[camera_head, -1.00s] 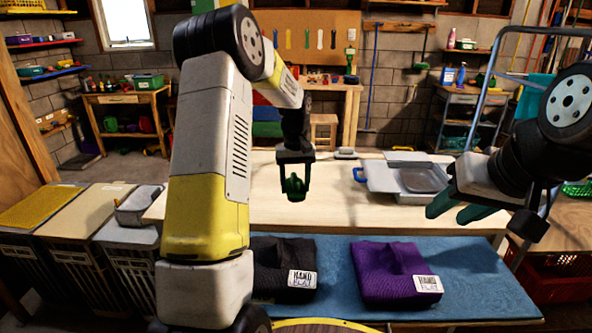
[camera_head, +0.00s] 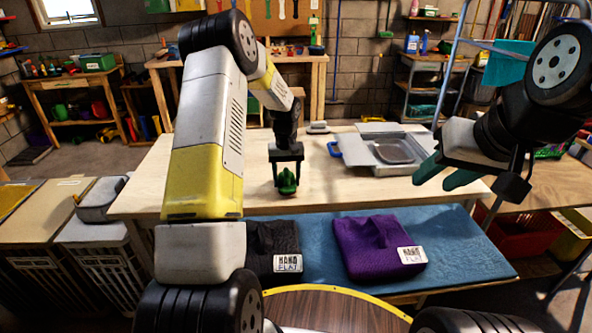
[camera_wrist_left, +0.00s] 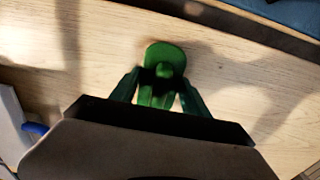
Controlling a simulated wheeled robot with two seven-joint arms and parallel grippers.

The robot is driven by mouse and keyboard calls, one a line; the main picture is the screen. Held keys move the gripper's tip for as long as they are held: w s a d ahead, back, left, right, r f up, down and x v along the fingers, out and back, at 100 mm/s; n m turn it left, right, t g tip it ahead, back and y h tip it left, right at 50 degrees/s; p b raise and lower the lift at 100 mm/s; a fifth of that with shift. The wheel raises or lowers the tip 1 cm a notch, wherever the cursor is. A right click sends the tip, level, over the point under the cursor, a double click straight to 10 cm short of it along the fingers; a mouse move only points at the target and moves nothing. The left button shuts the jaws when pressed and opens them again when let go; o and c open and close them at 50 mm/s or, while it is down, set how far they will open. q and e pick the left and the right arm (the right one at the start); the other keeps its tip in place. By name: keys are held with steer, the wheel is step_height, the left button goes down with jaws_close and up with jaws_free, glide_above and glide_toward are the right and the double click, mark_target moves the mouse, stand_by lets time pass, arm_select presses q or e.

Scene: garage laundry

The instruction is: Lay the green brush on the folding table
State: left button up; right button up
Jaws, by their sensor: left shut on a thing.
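The green brush (camera_head: 287,181) hangs from my left gripper (camera_head: 287,168), which is shut on it, above the pale wooden folding table (camera_head: 175,183). In the left wrist view the brush (camera_wrist_left: 164,60) shows its rounded green end between the two dark green fingers (camera_wrist_left: 160,88), with pale tabletop behind it. I cannot tell whether the brush touches the tabletop. My right gripper (camera_head: 447,175) has its green fingers apart and empty, near the table's right side.
A grey tray (camera_head: 372,153) with a clear lid and a blue-handled item stand on the table's right. Dark and purple folded cloths (camera_head: 375,248) lie on a blue mat (camera_head: 455,240) in front, lower down. Bins (camera_head: 30,235) stand at left. The table's left part is clear.

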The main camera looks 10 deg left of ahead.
arm_select(q)
steer(key=shift+f, duration=0.3)
steer(key=o, duration=1.2)
steer(key=shift+f, duration=0.15)
